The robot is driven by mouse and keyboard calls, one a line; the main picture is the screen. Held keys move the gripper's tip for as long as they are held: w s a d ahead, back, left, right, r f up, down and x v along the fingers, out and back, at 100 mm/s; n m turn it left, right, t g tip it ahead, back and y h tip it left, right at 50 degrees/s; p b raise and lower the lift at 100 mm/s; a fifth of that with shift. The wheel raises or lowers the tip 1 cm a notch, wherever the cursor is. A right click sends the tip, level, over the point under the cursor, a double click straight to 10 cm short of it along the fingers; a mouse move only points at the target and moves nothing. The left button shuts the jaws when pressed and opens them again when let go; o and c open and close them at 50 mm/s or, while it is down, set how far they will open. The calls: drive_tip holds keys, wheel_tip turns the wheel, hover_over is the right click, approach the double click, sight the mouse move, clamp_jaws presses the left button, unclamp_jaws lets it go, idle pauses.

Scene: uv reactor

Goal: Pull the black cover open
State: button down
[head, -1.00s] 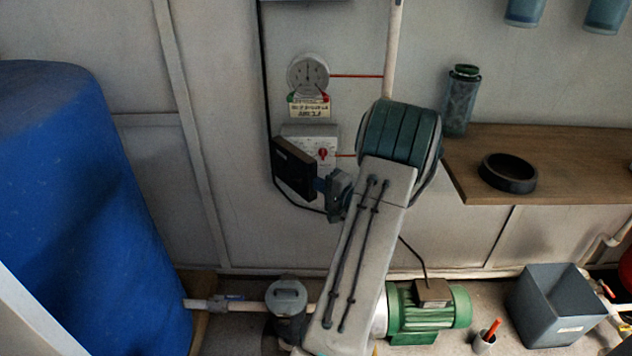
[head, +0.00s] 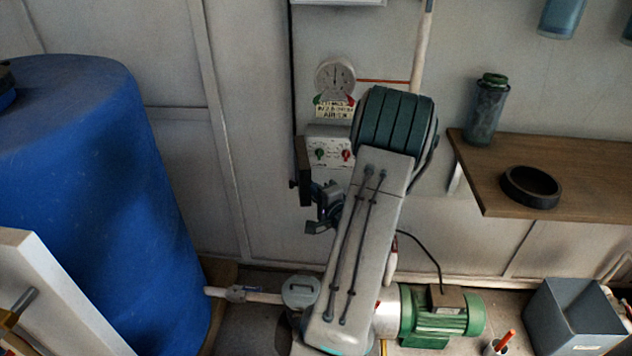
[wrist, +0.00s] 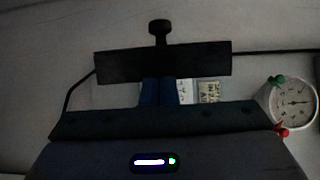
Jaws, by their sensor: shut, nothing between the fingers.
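The black cover (head: 304,170) stands out from the wall at the left edge of the white control box (head: 329,143), seen nearly edge-on in the head view. The box's front shows a green and a red knob. In the wrist view the cover is a dark bar (wrist: 120,66) with a round black knob (wrist: 159,27) on its far side. My gripper (wrist: 157,92) has blue fingers shut together with nothing held. Their tips meet the near side of the cover in the picture; I cannot tell if they touch.
A round gauge (head: 335,78) is above the box; it also shows in the wrist view (wrist: 291,102). A wooden shelf (head: 590,160) with a black ring (head: 530,187) and a jar (head: 486,110) is at right. A blue tank (head: 110,190) is at left, a green pump (head: 440,315) below.

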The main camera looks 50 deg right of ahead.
drive_tip(key=w+a+p, duration=0.1)
drive_tip(key=w+a, duration=0.4)
drive_tip(key=w, duration=0.1)
drive_tip(key=shift+w, duration=0.4)
idle(0.4)
drive_tip(key=s+a+p, duration=0.4)
drive_tip(key=s+a, duration=0.2)
drive_tip(key=s, duration=0.1)
drive_tip(key=shift+a+r+p, duration=0.3)
drive_tip(key=shift+a+p, duration=0.1)
